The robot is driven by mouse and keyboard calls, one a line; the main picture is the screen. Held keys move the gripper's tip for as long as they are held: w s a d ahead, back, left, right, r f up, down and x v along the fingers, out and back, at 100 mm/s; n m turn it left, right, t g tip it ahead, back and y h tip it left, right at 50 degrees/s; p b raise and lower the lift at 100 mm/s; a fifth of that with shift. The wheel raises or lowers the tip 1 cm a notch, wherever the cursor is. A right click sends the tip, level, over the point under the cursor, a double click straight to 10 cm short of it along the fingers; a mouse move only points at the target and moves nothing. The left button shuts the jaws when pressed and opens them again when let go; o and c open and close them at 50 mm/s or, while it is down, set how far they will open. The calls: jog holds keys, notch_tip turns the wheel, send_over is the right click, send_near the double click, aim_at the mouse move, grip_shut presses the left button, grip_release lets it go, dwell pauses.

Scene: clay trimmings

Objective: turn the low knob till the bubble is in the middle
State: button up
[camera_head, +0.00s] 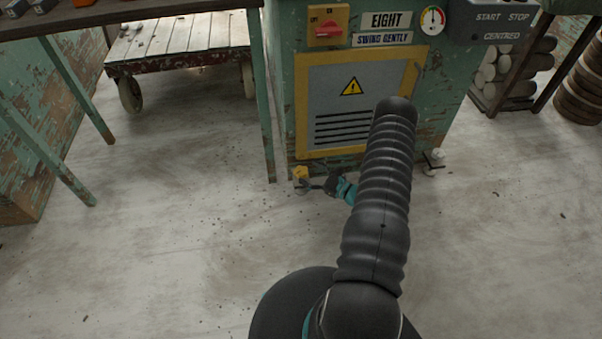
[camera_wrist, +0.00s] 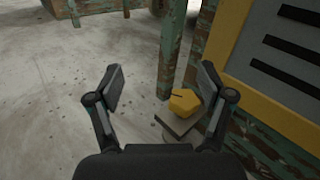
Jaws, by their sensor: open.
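A low yellow knob (camera_head: 300,172) sits at the bottom left foot of the green machine in the head view. It also shows in the wrist view (camera_wrist: 185,102), faceted, with a dark line on its top, above a grey plate. My gripper (camera_head: 318,185) is low beside the knob, just to its right in the head view. In the wrist view my gripper (camera_wrist: 158,85) is open, with its two fingers wide apart and nothing between the tips; the knob lies by the right finger, and I cannot tell if they touch. No bubble can be made out in either view.
The green machine (camera_head: 440,95) with its yellow-framed panel (camera_head: 330,75) stands close by the knob. A table leg (camera_head: 265,110) stands just left of it. A wooden cart (camera_head: 180,40) is behind at left. The floor (camera_head: 170,230) in front is open, with small crumbs.

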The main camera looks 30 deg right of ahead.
aim_at(306, 176)
jog(key=s+d+f+m+t+h, duration=0.1)
jog(key=s+d+f+m+h, duration=0.1)
jog(key=f, duration=0.3)
jog(key=s+d+f+m+t+h, duration=0.1)
jog(key=s+d+f+m+h, duration=0.15)
jog(key=f, duration=0.25)
jog(key=x, duration=1.4)
jog(key=shift+a+f, duration=0.1)
jog(key=shift+c, duration=0.3)
jog(key=c, duration=1.1)
